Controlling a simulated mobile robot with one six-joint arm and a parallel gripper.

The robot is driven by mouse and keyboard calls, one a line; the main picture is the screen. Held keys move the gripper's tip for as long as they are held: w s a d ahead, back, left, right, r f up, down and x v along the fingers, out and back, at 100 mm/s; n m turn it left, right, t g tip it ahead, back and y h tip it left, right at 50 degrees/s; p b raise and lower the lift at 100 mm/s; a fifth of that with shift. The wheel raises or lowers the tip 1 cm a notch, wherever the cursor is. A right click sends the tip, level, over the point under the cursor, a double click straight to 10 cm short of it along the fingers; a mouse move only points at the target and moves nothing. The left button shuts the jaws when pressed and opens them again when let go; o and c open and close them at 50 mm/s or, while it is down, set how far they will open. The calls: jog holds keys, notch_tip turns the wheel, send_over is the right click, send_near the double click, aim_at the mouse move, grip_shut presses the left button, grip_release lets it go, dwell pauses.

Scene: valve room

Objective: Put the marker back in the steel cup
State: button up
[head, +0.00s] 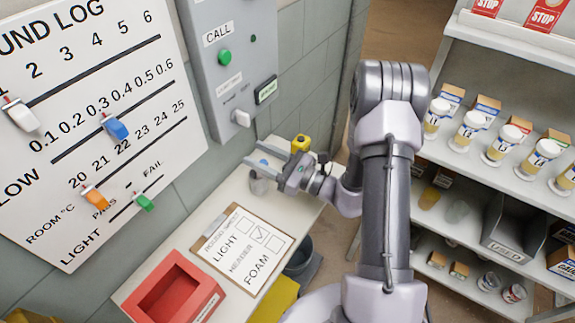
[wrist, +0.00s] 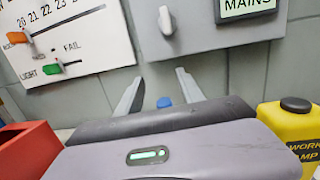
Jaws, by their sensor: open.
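My gripper (head: 265,165) is over the far end of the white shelf top, below the grey wall panel. In the wrist view its two fingers (wrist: 159,78) stand wide apart. A small blue piece, which looks like an end of the marker (wrist: 164,102), shows between them, beyond the gripper body. It also shows as a small blue spot in the head view (head: 263,162). A grey cup (head: 258,186), seemingly the steel cup, stands just below and beside the fingers in the head view. The gripper body hides most of the marker, and whether it touches the cup cannot be told.
A yellow work lamp (wrist: 297,130) stands right of my gripper, close to it. A clipboard (head: 243,248) and red tray (head: 172,292) lie nearer on the top. The panel with its white lever (head: 241,118) rises behind. Shelves with jars (head: 470,130) stand right.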

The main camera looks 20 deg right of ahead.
jog(key=p+v, duration=0.3)
jog(key=v, duration=1.4)
jog(key=shift+s+d, duration=0.1)
jog(key=shift+d, duration=0.05)
jog(key=s+a+r+n+g, duration=0.3)
jog(key=a+r+n+g, duration=0.2)
jog(key=a+n+g, duration=0.2)
jog(key=s+a+r+n+g, duration=0.3)
jog(key=a+r+n+g, duration=0.2)
jog(key=a+n+g, duration=0.25)
jog(key=s+a+r+n+t+h, duration=0.1)
jog(key=s+r+n+t+h, duration=0.4)
jog(key=r+n+h, duration=0.4)
jog(key=shift+s+a+r+h, duration=0.2)
jog(key=shift+s+r+h, duration=0.25)
jog(key=shift+h, duration=0.25)
jog(key=shift+t, duration=0.25)
